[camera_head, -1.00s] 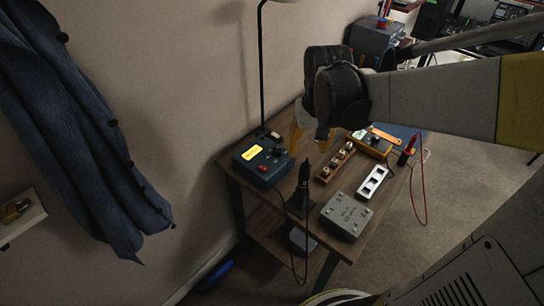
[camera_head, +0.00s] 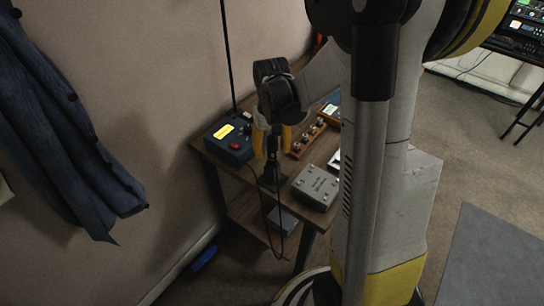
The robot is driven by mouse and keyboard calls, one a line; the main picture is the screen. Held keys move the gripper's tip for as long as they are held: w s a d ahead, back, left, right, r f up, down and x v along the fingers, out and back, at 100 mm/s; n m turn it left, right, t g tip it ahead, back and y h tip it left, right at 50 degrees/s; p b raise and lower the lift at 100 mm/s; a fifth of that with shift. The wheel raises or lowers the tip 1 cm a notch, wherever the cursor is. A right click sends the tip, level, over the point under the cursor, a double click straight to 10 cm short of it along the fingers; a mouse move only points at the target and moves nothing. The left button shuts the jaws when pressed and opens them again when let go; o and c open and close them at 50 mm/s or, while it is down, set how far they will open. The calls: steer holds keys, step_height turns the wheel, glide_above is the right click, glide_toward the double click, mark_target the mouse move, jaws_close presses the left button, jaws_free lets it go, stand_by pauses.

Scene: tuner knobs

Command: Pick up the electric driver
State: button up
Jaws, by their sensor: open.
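The electric driver (camera_head: 272,168) looks like a dark upright tool standing in a dark holder near the table's front edge, with a black cable hanging down from it. My gripper (camera_head: 272,148) points down over it with its two yellow fingers apart. In this view one finger is on each side of the driver's upper part. I cannot tell whether the fingers touch it. The driver's top is partly hidden by my gripper.
A teal box with a lit yellow display (camera_head: 228,138) stands to the left on the wooden table (camera_head: 244,187). A grey box (camera_head: 316,187) is right of the driver, and a wooden rack of knobs (camera_head: 308,139) lies behind. My arm hides the table's right side.

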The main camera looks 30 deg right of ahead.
mark_target(273, 157)
step_height(273, 157, down, 3)
steer(key=shift+d+f+b, duration=0.1)
steer(key=shift+f+b, duration=0.05)
steer(key=shift+b, duration=0.35)
steer(key=shift+s, duration=0.1)
steer(key=shift+c, duration=0.2)
jaws_close()
